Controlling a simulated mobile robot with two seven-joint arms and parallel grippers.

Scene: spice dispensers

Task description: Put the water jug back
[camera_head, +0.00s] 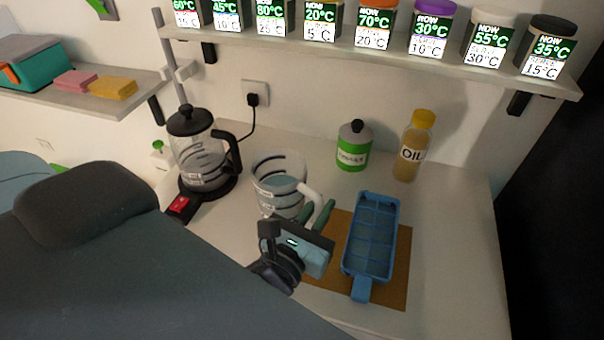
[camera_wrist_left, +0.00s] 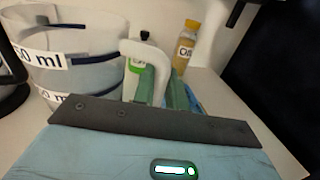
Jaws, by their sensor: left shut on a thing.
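The water jug (camera_head: 280,180) is a clear measuring jug with dark bands and a white handle, in the middle of the counter in the head view. It also shows at the left of the left wrist view (camera_wrist_left: 75,60), with a volume label in ml. My left gripper (camera_head: 318,217) has its green fingers at the jug's white handle and is shut on it; the fingers also show in the left wrist view (camera_wrist_left: 160,88). The jug looks upright. Its base is partly hidden by my gripper, so I cannot tell whether it touches the counter. My right gripper is not in view.
A kettle (camera_head: 195,150) on a black base with a red switch (camera_head: 179,206) stands left of the jug. A blue ice tray (camera_head: 371,240) lies on a brown mat (camera_head: 398,270) at the right. A green canister (camera_head: 353,147) and an oil bottle (camera_head: 414,148) stand behind.

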